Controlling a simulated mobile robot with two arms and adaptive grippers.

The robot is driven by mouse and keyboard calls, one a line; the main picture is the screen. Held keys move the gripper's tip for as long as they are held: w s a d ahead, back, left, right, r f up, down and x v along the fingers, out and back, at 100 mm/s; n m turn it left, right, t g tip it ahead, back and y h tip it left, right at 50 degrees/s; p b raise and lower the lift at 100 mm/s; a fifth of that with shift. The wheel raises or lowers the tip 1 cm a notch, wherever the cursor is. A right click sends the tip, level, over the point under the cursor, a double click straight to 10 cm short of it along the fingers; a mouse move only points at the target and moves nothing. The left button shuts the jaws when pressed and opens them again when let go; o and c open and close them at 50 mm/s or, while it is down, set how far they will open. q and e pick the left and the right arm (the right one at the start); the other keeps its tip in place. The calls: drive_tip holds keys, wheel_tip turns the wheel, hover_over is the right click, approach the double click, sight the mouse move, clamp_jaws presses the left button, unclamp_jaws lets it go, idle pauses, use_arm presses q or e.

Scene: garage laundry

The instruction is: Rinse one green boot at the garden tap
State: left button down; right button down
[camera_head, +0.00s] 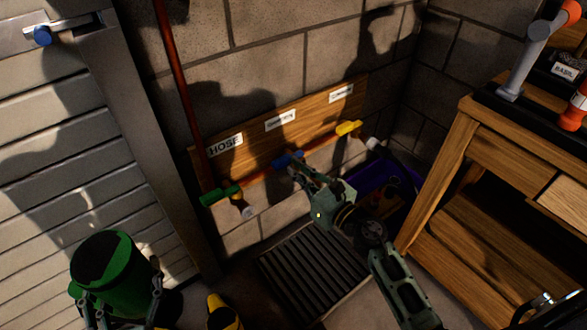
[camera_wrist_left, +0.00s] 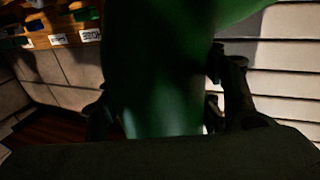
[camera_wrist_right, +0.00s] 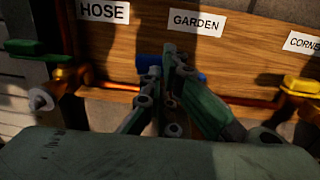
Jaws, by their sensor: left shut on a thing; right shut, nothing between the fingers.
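A green boot (camera_head: 113,268) is upright at the lower left of the head view, and its dark opening faces up. My left gripper (camera_head: 118,302) is shut around its shaft; the boot fills the middle of the left wrist view (camera_wrist_left: 155,80). The garden tap has a blue handle (camera_head: 285,161) under the middle label of a wooden board. My right gripper (camera_head: 298,168) is shut and empty, with its fingertips right at the blue handle. In the right wrist view the fingers partly cover this handle (camera_wrist_right: 148,63). I cannot tell whether they touch it.
A green-handled tap (camera_head: 221,195) is left under the HOSE label and a yellow-handled tap (camera_head: 348,128) is right. A dark slatted grate (camera_head: 310,270) lies on the floor below. A purple bin (camera_head: 405,178) and a wooden workbench (camera_head: 450,180) stand right. A yellow-and-black object (camera_head: 222,313) is near the boot.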

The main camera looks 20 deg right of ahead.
sight(288, 158)
use_arm(q)
drive_tip(key=shift+r, duration=0.1)
use_arm(e)
drive_tip(key=shift+w+a, duration=0.3)
drive_tip(key=shift+w, duration=0.35)
use_arm(q)
drive_tip(key=shift+r, duration=0.1)
use_arm(e)
drive_tip(key=shift+w+a+r, duration=0.1)
drive_tip(key=shift+w+a, duration=0.25)
drive_tip(key=shift+w, duration=0.1)
use_arm(q)
drive_tip(key=shift+s, duration=0.1)
use_arm(e)
drive_tip(key=shift+d, duration=0.1)
drive_tip(key=shift+r, duration=0.1)
drive_tip(key=shift+d, duration=0.1)
